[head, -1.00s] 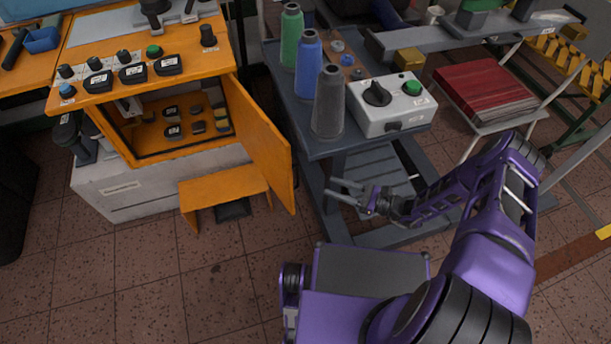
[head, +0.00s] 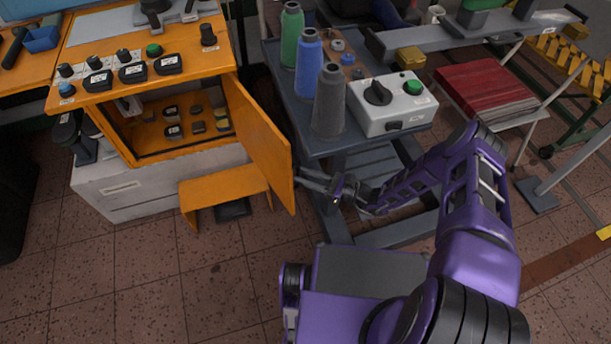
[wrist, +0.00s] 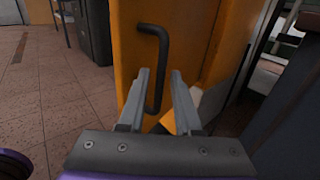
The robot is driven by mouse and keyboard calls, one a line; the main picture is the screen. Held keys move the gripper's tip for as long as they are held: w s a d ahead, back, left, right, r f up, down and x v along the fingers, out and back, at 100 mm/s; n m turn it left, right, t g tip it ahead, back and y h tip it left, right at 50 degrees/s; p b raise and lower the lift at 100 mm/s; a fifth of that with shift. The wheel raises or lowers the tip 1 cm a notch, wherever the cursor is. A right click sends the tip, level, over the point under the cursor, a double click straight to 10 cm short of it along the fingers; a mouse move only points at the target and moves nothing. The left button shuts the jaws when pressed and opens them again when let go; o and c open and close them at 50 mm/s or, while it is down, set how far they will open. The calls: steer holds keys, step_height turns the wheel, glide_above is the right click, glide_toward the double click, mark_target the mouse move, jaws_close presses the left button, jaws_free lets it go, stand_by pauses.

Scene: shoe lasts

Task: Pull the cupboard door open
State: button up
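The orange cupboard door (head: 262,140) stands swung out from the cupboard (head: 150,148), whose inside shows. In the wrist view the door (wrist: 205,45) fills the middle. Its black bar handle (wrist: 163,50) runs upright there; the head view does not show it. My gripper (head: 307,179) is at the outer side of the door, close to its free edge. In the wrist view my gripper (wrist: 161,72) is open, with one finger on each side of the handle as seen. I cannot tell whether the fingertips reach around the bar or stop just short of it.
A grey trolley (head: 350,142) with thread cones (head: 329,100) and a control box (head: 392,102) stands right of the door, close to my arm. A small orange step (head: 225,186) sits below the cupboard. The floor in front is clear.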

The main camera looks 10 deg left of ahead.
jaws_close()
stand_by(1.2)
